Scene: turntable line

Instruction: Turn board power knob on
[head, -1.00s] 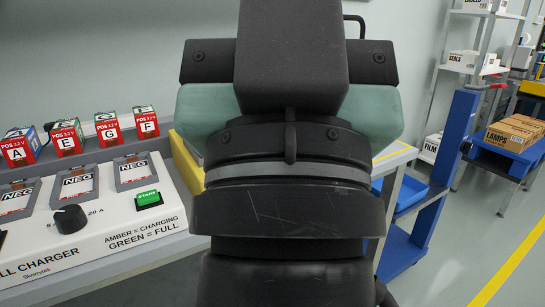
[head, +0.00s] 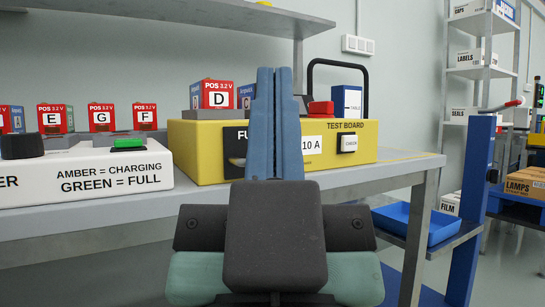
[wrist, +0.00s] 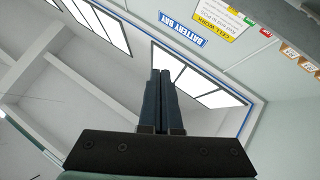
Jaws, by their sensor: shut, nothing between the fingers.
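The yellow test board (head: 205,155) stands on the grey bench, labelled "TEST BOARD", with "FU..." and "10 A" partly showing on its front. A red part (head: 321,108) sits on its top, and a small black-and-white "CHECK" part (head: 347,143) is on its front. I cannot make out which part is the power knob; the board's middle is hidden behind my gripper. My gripper (head: 279,72) points upward in front of the board, its two blue fingers shut together and empty. In the wrist view my gripper (wrist: 160,72) is also shut, pointing at the ceiling and wall.
The white charger (head: 85,178) with a black knob (head: 22,145) and green button (head: 128,143) stands left. A shelf (head: 200,14) hangs above. A blue tray (head: 415,222) and blue post (head: 470,210) are right.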

